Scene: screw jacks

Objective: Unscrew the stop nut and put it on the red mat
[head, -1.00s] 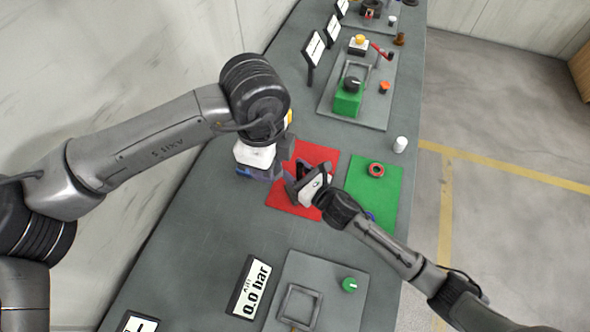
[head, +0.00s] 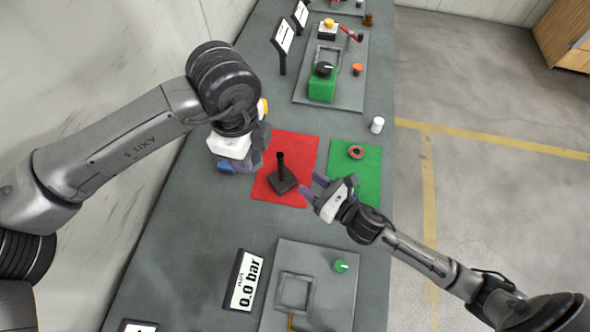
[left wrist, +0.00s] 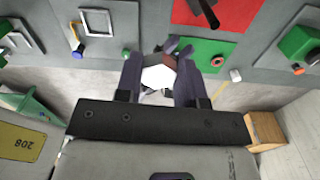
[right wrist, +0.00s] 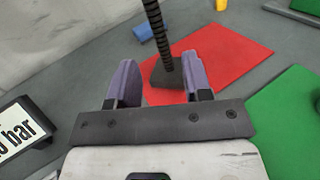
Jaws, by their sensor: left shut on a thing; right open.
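The screw jack (head: 283,182), a dark square base with an upright black threaded rod, stands on the red mat (head: 304,146). Its rod looks bare in the head view. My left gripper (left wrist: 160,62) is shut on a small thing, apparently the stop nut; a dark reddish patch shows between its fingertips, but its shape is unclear. In the head view my left gripper (head: 262,150) is left of the mat, its fingers partly hidden. My right gripper (head: 313,188) is open and empty, just right of the jack; the rod rises beyond its fingers in the right wrist view (right wrist: 158,85).
A green mat (head: 369,175) with a red ring (head: 356,152) lies to the right. A white cylinder (head: 377,125) stands behind it. Grey plates with fixtures lie at the front and back. A pressure display (head: 246,281) stands in front.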

